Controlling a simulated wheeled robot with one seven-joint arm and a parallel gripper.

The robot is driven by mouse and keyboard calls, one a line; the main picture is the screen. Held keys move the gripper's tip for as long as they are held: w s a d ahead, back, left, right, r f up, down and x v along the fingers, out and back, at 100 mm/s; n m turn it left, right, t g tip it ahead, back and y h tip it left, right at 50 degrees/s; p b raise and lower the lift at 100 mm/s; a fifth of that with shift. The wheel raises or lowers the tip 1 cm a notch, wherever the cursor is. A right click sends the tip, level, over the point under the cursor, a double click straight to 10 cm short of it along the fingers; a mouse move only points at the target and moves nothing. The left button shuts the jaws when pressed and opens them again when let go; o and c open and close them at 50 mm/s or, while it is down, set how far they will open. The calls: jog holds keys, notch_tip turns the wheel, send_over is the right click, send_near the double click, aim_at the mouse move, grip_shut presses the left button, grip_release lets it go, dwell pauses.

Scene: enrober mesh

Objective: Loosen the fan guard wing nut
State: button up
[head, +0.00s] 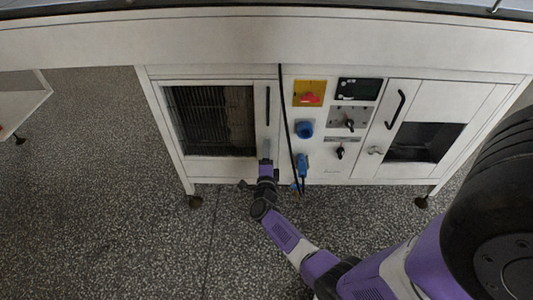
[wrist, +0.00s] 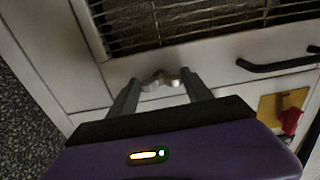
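The silver wing nut (wrist: 161,81) sits on the pale frame just below the fan guard grille (wrist: 190,22) in the wrist view. My gripper (wrist: 160,88) is open, with one dark finger on each side of the wing nut. The right finger looks very close to one wing; I cannot tell if it touches. A small gap shows at the left finger. In the head view my gripper (head: 266,163) is at the lower right of the guard grille (head: 213,118), and the wing nut is hidden behind it there.
A black door handle (head: 267,105) is just above my gripper. A black cable (head: 287,125) hangs to its right, near a blue plug (head: 302,165). Beyond are a red switch on a yellow plate (head: 309,94) and control knobs. The speckled floor (head: 110,190) at left is clear.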

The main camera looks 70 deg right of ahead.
jog(key=o, duration=0.4)
jog(key=shift+o, duration=0.2)
jog(key=p+v, duration=0.2)
jog(key=v, duration=0.5)
jog(key=shift+s+a, duration=0.15)
jog(key=shift+a, duration=0.2)
